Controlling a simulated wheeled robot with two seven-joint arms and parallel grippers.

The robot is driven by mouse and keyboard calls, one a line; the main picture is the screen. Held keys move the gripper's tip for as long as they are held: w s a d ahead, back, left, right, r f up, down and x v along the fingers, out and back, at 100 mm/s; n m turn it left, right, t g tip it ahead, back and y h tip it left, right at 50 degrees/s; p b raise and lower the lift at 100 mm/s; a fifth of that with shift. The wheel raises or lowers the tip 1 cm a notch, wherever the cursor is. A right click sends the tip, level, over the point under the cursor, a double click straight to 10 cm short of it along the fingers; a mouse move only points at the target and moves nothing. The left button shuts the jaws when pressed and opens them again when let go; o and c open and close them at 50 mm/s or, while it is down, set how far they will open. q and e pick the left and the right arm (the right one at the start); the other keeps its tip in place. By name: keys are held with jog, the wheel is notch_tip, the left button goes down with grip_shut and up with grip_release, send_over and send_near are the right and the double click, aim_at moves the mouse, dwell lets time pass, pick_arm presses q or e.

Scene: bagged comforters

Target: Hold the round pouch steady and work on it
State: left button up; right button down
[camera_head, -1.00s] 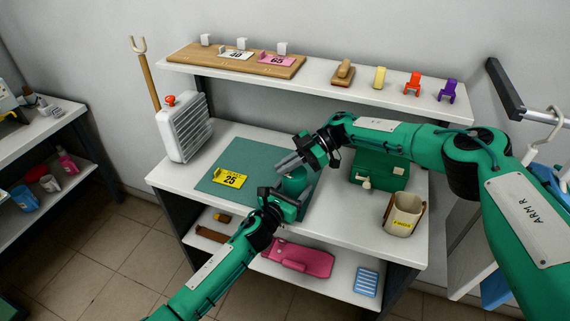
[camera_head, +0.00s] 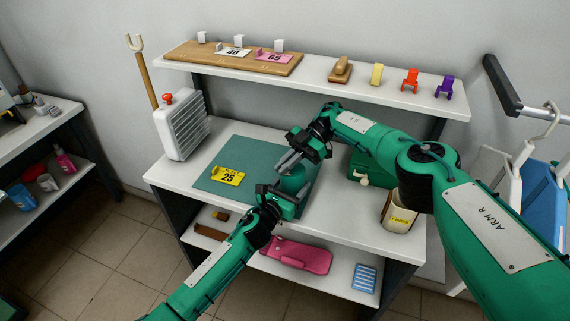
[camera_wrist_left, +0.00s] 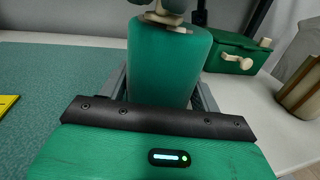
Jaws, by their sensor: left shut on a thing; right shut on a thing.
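The round pouch (camera_head: 293,181) is a teal-green upright cylinder on the teal mat (camera_head: 237,153). In the left wrist view the pouch (camera_wrist_left: 165,62) fills the upper middle, with a beige piece (camera_wrist_left: 163,18) at its top. My left gripper (camera_head: 287,193) is shut on the pouch, one grey finger on each side low down. My right gripper (camera_head: 286,164) is at the pouch's top, its fingers pointing down to the left. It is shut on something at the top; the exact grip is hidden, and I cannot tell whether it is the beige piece.
A yellow "25" card (camera_head: 228,176) lies on the mat. A white louvred box (camera_head: 181,126) stands at the back left. A green box (camera_head: 369,168) and a beige mug-like container (camera_head: 398,214) stand to the right. An upper shelf (camera_head: 316,78) overhangs the back.

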jog(key=shift+d, duration=0.1)
jog(key=c, duration=1.6)
grip_release()
jog(key=shift+o, duration=0.2)
jog(key=shift+w+m+t+y, duration=0.15)
jog(key=shift+m+t+y, duration=0.15)
jog(key=shift+m+t, duration=0.15)
